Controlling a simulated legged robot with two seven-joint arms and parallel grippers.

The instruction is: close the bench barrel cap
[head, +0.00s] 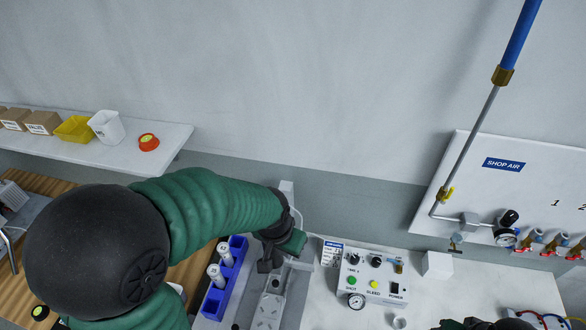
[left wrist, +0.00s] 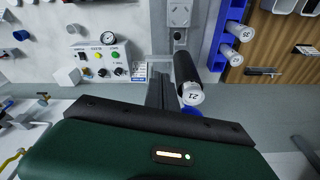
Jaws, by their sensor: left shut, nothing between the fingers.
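My left gripper (head: 268,266) reaches over the bench beside a grey stand and is shut and empty. In the left wrist view its dark fingers (left wrist: 160,88) point toward the bench, close beside a dark barrel (left wrist: 184,67) with a white cap (left wrist: 190,94) marked with a number. I cannot tell whether the fingers touch the barrel or whether this cap is fully closed. In the head view my arm and gripper hide most of that spot. A dark shape (head: 486,324) at the bottom right edge may be my right gripper; its fingers are not clear.
A blue rack (head: 212,303) holds white-capped barrels (head: 224,252) left of the stand (head: 287,187). A control box (head: 372,270) with buttons and a gauge stands to the right. A shelf (head: 176,139) with bins is at the back left. A shop-air panel (head: 470,165) is at the right.

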